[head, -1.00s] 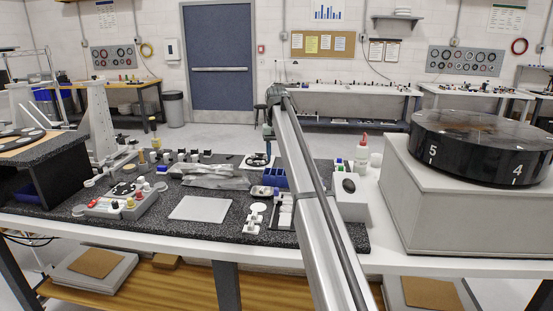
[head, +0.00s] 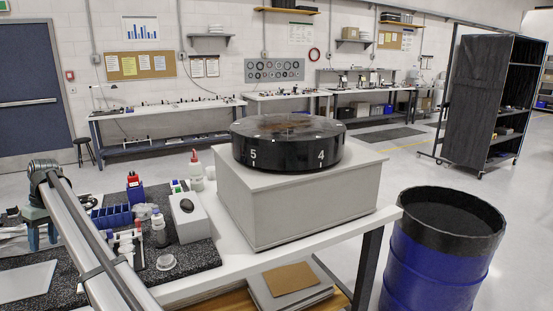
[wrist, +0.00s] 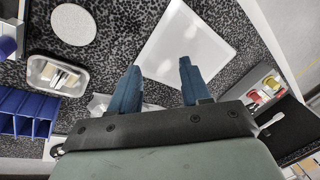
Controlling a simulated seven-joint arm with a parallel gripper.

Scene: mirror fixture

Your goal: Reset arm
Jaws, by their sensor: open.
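My gripper (wrist: 158,68) shows in the wrist view with its two blue fingers spread apart. Nothing is between the fingers. It hangs above a speckled dark mat, and its fingertips point toward a flat white plate (wrist: 190,48). In the head view my arm runs up from the bottom left to a bend at the left, with the teal hand below it, partly hidden.
In the wrist view, a metal tray (wrist: 58,74) and blue bins (wrist: 25,112) lie left of my gripper. In the head view, a black numbered turntable (head: 288,146) sits on a grey box (head: 300,205). A blue barrel (head: 440,255) stands right of the bench.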

